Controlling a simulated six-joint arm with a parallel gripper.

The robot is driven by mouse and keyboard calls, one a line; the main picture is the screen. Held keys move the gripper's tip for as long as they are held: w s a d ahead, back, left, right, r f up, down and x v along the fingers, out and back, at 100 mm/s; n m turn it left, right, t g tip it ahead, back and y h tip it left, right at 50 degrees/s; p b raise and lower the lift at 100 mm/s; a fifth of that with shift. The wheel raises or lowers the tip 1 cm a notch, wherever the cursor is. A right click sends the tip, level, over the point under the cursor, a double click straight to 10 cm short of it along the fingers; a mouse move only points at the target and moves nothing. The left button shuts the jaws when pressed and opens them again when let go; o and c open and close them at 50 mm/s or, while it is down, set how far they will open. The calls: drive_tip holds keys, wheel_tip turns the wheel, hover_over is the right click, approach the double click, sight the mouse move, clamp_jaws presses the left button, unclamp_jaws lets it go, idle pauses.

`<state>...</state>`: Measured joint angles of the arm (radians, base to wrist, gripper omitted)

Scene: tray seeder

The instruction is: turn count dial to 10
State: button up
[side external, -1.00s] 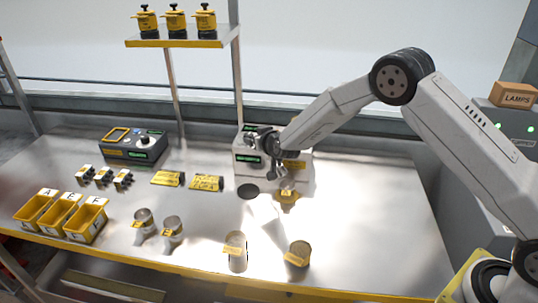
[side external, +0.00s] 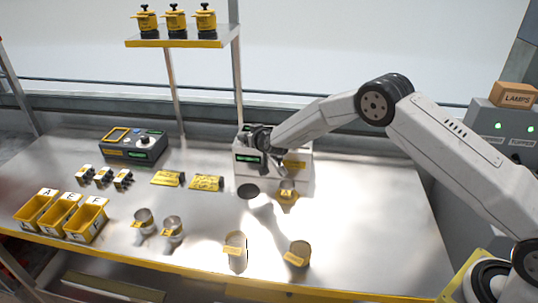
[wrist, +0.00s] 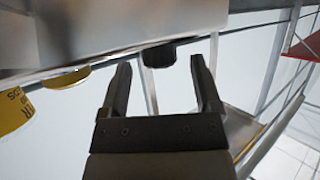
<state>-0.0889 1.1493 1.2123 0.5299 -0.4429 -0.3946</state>
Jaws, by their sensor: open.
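The white seeder box (side external: 301,172) stands at the back middle of the bench, with a green-lit display (side external: 248,158) on its front. My gripper (wrist: 160,64) is open and empty, close in front of the box in the side view. In the wrist view a black round knob (wrist: 159,52), likely the count dial, sticks out from the pale panel (wrist: 120,30). It lies just ahead of the gap between the fingers, and I cannot tell whether they touch it. Its setting cannot be read; in the side view my wrist hides that part of the box.
A yellow-banded cup (side external: 287,195) stands before the box, beside a dark disc (side external: 248,191). Two cups (side external: 237,249) (side external: 299,253) stand at the front edge. A grey console (side external: 135,147), yellow bins (side external: 86,220) and yellow cards (side external: 206,183) are to the left. The bench's right side is clear.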

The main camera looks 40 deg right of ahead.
drive_tip(key=shift+x, duration=1.15)
clamp_jaws()
